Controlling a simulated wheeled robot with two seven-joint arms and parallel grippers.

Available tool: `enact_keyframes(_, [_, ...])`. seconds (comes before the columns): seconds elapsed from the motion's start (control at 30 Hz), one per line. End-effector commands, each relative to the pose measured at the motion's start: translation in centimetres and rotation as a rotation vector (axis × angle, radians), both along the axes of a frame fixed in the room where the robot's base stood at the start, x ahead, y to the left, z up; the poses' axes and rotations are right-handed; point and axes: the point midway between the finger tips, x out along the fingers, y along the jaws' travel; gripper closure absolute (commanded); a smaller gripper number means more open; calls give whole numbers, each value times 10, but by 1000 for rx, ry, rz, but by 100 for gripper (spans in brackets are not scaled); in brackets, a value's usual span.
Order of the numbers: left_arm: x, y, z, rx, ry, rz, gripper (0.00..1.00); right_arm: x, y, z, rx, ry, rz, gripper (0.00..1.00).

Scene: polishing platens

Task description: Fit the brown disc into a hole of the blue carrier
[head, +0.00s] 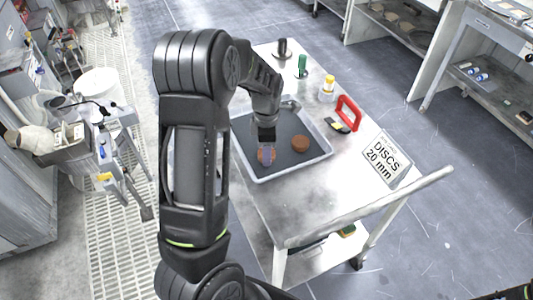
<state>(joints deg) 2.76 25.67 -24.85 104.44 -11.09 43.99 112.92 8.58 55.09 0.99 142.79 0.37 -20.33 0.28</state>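A brown disc (300,144) lies in the dark tray (295,169) on the cart. A second brown disc (261,157) is in the tray to its left, partly covered by my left gripper (267,155). The gripper points down at this second disc, with its fingertips over or against it. I cannot tell whether the fingers are closed on it. I do not see a blue carrier in this view. My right gripper is not in view.
Shelves (405,25) stand at the back right.

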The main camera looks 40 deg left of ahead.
Motion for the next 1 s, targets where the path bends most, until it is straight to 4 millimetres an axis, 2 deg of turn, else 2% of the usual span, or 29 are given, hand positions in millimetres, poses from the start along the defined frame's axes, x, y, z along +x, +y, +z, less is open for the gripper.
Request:
enact_keyframes(0.17, [1,0,4,1,-2,0,95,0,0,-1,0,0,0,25])
enact_keyframes(0.27, [1,0,14,1,-4,-1,95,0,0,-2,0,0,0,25])
enact_keyframes(0.7, [1,0,90,0,-4,-1,95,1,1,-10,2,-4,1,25])
enact_keyframes(0.8, [0,0,98,1,-2,0,95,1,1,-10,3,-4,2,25])
enact_keyframes(1.0, [0,0,101,0,0,0,95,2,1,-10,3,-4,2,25])
